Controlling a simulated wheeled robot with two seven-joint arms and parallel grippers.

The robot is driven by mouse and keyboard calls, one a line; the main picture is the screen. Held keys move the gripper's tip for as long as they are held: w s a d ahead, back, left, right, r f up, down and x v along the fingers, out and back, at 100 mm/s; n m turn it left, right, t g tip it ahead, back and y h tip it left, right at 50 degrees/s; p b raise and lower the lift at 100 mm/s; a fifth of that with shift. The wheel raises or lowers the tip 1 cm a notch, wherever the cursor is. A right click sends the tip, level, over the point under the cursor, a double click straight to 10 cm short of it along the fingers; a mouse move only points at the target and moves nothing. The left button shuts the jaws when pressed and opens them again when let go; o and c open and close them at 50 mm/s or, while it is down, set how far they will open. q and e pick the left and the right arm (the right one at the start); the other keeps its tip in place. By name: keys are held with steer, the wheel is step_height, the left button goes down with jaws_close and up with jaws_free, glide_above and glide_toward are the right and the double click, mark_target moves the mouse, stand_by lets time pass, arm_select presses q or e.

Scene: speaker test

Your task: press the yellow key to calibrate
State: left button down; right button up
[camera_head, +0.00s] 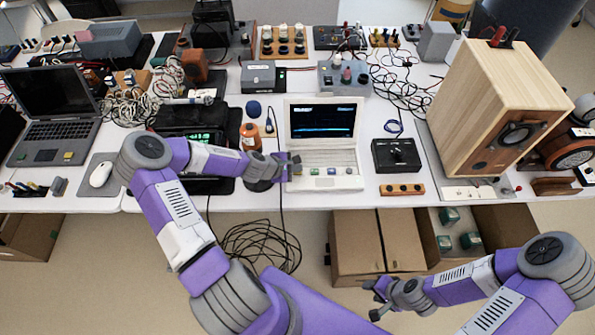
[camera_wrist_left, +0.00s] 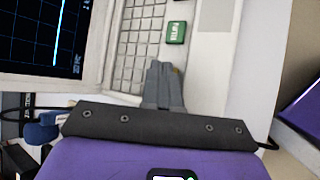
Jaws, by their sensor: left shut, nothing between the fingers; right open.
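A white laptop-like instrument (camera_head: 345,160) with a lit blue trace screen stands open near the table's front edge. A green key (camera_wrist_left: 176,32) sits by the lower edge of its keyboard in the left wrist view. A small yellowish patch, likely the yellow key (camera_wrist_left: 178,71), peeks out beside my left fingertips, which hide most of it. My left gripper (camera_head: 294,166) is shut and empty at the instrument's left side, over its keyboard edge; contact cannot be told. My right gripper (camera_head: 377,299) is open and empty, low in front of the table near the cardboard boxes.
An orange bottle (camera_head: 250,137) stands close behind my left wrist. A black box (camera_head: 396,155) and a large wooden speaker (camera_head: 490,100) stand to the right. Cables (camera_head: 262,247) lie on the floor. Cardboard boxes (camera_head: 375,245) stand below the table's front edge.

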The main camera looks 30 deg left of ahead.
mark_target(296, 173)
arm_select(q)
steer(key=shift+f+b, duration=0.3)
steer(key=shift+f, duration=0.15)
steer(key=shift+r, duration=0.15)
stand_by(0.5)
steer(key=shift+r+p, duration=0.75)
step_height(296, 173, up, 5)
steer(key=p, duration=0.4)
stand_by(0.7)
